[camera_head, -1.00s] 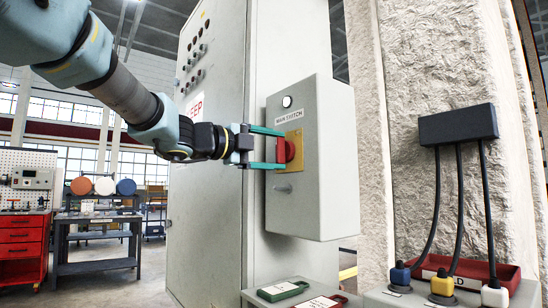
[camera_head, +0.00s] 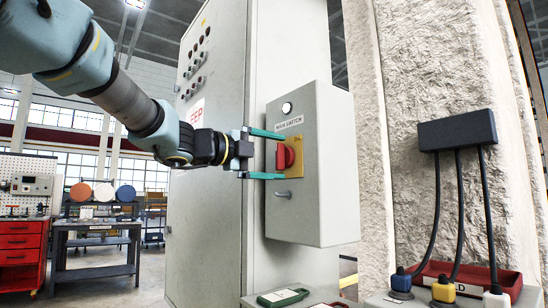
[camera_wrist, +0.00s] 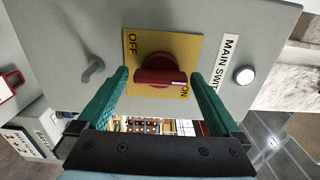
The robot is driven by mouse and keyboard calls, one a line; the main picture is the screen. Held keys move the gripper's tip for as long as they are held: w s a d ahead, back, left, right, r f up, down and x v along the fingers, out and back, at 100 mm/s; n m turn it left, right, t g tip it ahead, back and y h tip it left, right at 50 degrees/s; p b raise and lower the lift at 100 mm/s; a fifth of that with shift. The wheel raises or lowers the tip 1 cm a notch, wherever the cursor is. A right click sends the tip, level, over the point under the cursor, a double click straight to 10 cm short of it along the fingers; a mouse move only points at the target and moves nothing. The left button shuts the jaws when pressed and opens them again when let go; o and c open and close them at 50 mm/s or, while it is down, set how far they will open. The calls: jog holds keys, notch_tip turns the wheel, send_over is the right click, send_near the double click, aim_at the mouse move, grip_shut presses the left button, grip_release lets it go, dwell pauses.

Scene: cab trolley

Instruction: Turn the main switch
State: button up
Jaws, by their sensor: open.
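The main switch (camera_head: 287,156) is a red rotary knob on a yellow plate (camera_wrist: 187,48) on the front of a grey box (camera_head: 318,205). In the wrist view the knob's handle (camera_wrist: 158,77) lies across the picture, its white mark at the right end beside the word ON. OFF is printed at the plate's upper left. My gripper (camera_wrist: 160,73) is open, with its green fingers on either side of the knob and a gap showing on both sides. The fingertips also show at the switch in the head view (camera_head: 284,155).
A round white lamp (camera_head: 287,108) and a "MAIN SWITCH" label (camera_head: 289,123) sit above the knob, and a grey peg (camera_head: 283,194) below it. A tall cabinet (camera_head: 215,220) stands behind the box. Cables (camera_head: 461,210) hang at right beside a rough pillar.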

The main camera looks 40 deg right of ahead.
jog(key=a+b, duration=0.1)
jog(key=a, duration=0.9)
jog(key=shift+w+a, duration=0.35)
jog(key=shift+a, duration=0.05)
